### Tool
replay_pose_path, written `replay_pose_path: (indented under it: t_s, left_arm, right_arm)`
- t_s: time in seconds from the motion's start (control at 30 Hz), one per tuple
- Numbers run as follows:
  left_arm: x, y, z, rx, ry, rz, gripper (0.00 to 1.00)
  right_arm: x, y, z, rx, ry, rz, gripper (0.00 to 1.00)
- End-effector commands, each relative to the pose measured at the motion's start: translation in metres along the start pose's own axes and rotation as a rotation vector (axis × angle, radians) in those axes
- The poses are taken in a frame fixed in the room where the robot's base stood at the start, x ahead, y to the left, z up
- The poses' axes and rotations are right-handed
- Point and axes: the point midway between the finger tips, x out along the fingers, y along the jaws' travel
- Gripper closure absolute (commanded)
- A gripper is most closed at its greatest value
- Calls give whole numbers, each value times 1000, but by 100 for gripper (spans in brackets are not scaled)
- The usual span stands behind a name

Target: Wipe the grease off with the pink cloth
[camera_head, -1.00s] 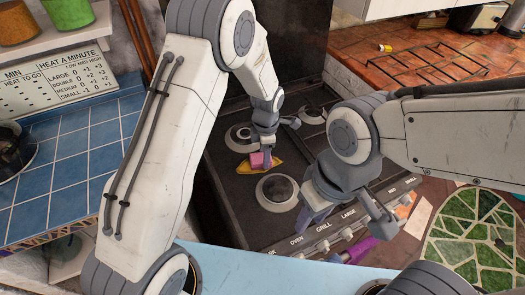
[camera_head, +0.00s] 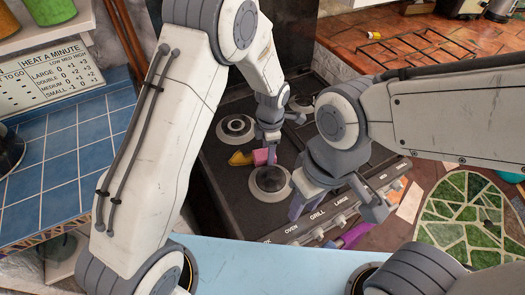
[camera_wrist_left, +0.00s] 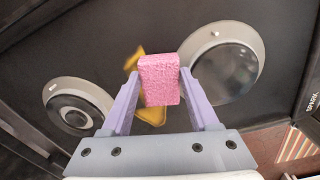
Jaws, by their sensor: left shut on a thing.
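The pink cloth (camera_head: 262,156) looks like a small thick block. It also shows in the left wrist view (camera_wrist_left: 159,80), between the fingertips of my left gripper (camera_head: 266,147), which is shut on it. A yellow patch of grease (camera_head: 239,158) lies on the dark stove top between two round burners. In the left wrist view the grease (camera_wrist_left: 151,115) shows on both sides of the cloth, which hides its middle. I cannot tell whether the cloth touches the stove. My right gripper (camera_head: 335,207) is open and empty above the stove's front edge.
Round burners (camera_head: 236,129) and (camera_head: 269,183) flank the grease. Knobs line the stove's front panel (camera_head: 325,218). A blue-tiled counter (camera_head: 65,160) is at left. A black rack (camera_head: 415,52) lies on the brown tiles at upper right. A green mosaic (camera_head: 465,215) is at right.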

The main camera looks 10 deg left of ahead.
Motion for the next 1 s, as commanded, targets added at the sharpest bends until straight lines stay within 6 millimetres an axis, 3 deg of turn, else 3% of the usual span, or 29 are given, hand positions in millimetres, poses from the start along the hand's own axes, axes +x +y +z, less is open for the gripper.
replay_pose_path:
  t_s: [1.0]
  left_arm:
    - [5, 71, -20, -3, -2, 2, 100]
  right_arm:
    - [-4, 0, 0, 0, 0, 0, 63]
